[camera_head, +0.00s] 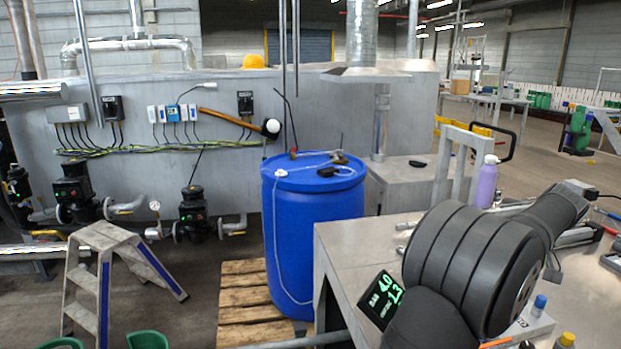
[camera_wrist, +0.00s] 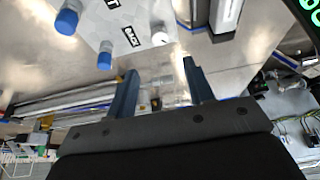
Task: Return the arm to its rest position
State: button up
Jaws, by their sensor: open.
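My gripper (camera_wrist: 162,82) shows in the wrist view with its two blue-grey fingers apart and nothing between them. Beyond the fingertips is a pale block (camera_wrist: 125,30) with a dark label. A large blue-capped vial (camera_wrist: 68,18), a smaller blue-capped one (camera_wrist: 104,58) and a white-capped one (camera_wrist: 159,36) are at this block, apart from the fingers. In the head view my dark arm fills the lower right over the metal table (camera_head: 345,240), and my gripper is hidden or out of frame.
In the head view, a blue-capped vial (camera_head: 538,305) and a yellow-capped one (camera_head: 565,340) stand beside my arm. A purple bottle (camera_head: 486,182) is behind it. A blue drum (camera_head: 315,230) on a wooden pallet (camera_head: 245,305) stands left of the table. Step stairs (camera_head: 105,260) are further left.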

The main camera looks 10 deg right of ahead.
jog(key=v, duration=0.8)
jog(key=shift+w+a+f+m+g+h, duration=0.25)
jog(key=shift+a+m+h, duration=0.35)
jog(key=shift+m, duration=0.55)
jog(key=shift+w+a+f+m+g+h, duration=0.1)
jog(key=shift+w+a+m+h, duration=0.25)
jog(key=shift+a+m, duration=0.65)
jog(key=shift+w+a+f+m+g+h, duration=0.2)
jog(key=shift+w+a+m+h, duration=0.25)
jog(key=shift+m, duration=0.9)
jog(key=shift+s, duration=0.1)
grip_shut()
